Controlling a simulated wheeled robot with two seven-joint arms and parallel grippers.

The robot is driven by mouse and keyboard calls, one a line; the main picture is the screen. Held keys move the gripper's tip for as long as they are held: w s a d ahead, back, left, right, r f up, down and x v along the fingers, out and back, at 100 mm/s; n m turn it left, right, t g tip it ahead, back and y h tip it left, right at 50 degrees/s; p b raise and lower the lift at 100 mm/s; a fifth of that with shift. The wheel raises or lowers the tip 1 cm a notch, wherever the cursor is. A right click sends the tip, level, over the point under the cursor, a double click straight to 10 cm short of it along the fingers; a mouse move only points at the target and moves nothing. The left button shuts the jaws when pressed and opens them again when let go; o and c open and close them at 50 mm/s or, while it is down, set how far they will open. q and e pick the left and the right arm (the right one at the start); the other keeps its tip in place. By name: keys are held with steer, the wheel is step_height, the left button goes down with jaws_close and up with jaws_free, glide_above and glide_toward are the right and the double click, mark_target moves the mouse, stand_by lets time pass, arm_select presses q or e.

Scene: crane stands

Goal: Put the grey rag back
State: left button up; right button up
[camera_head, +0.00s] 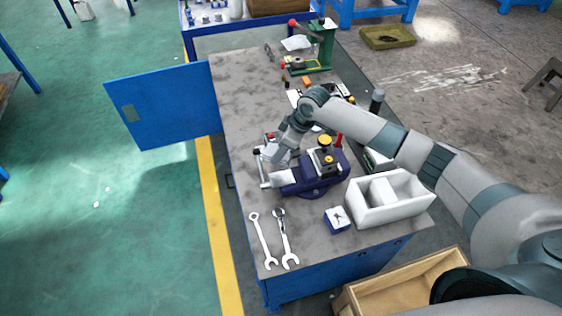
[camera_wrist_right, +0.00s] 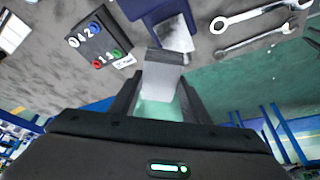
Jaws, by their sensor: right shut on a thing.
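My right gripper (camera_wrist_right: 163,92) is over the workbench, close to the left end of the dark blue vise (camera_head: 316,177). Its fingers are shut on a light grey piece that I take to be the grey rag (camera_wrist_right: 163,70). In the head view the gripper (camera_head: 278,156) is small, and its grip is hard to make out. The vise also shows at the top of the wrist view (camera_wrist_right: 142,9), with its bare metal part (camera_wrist_right: 176,36) just beyond the held piece. I cannot tell whether they touch. My left gripper is not in view.
Two wrenches (camera_head: 263,238) lie near the bench's front left. A small blue box (camera_head: 337,219) and a white open bin (camera_head: 397,217) stand to the right. A green press (camera_head: 321,52) is at the back, beside a whitish cloth-like thing (camera_head: 296,43). The bench's left rear is clear.

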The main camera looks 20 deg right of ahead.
steer(key=shift+r, duration=0.1)
steer(key=shift+s+a+r+m+b, duration=0.15)
steer(key=shift+a+r+m+b, duration=0.15)
steer(key=shift+r+b, duration=0.25)
steer(key=s+d+r+m+t+h+b, duration=0.1)
steer(key=s+d+r+m+h+b, duration=0.1)
steer(key=s+r+m+b, duration=0.7)
step_height(320, 180, up, 4)
steer(key=shift+s+d+r+m+t+h, duration=0.25)
steer(key=shift+s+d+m+t+h, duration=0.15)
steer(key=shift+s+m+h, duration=0.55)
steer(key=shift+s+a+n, duration=0.1)
steer(key=shift+s+n, duration=0.1)
steer(key=shift+n, duration=0.05)
